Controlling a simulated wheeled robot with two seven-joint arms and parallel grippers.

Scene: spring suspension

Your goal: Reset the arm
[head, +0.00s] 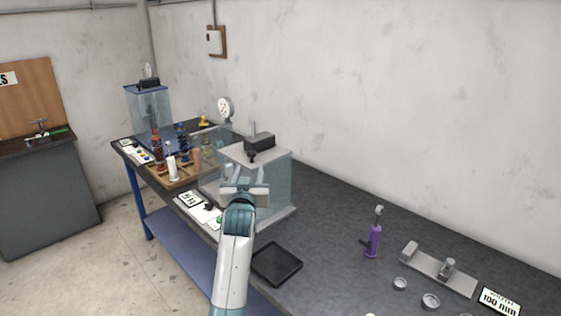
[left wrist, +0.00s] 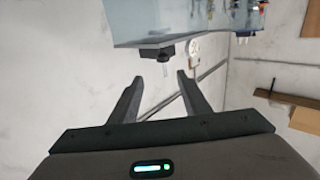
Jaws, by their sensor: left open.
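My left gripper (head: 246,174) is in the middle of the head view, at the end of my white and teal arm. It appears in front of a clear-walled box (head: 277,183) with a grey base and a black block on top. In the left wrist view my left gripper (left wrist: 160,95) has its two dark fingers apart with nothing between them. A clear tank-like box (left wrist: 190,18) shows beyond the fingers there, apart from them. My right gripper is in neither view.
The dark workbench (head: 340,245) carries a black tray (head: 277,264), a purple shock-like part (head: 373,240), a grey fixture (head: 440,268), small rings and a 100 mm sign (head: 499,302). Coloured springs stand in a wooden rack (head: 180,181) at the left. A second clear tank (head: 147,110) is behind.

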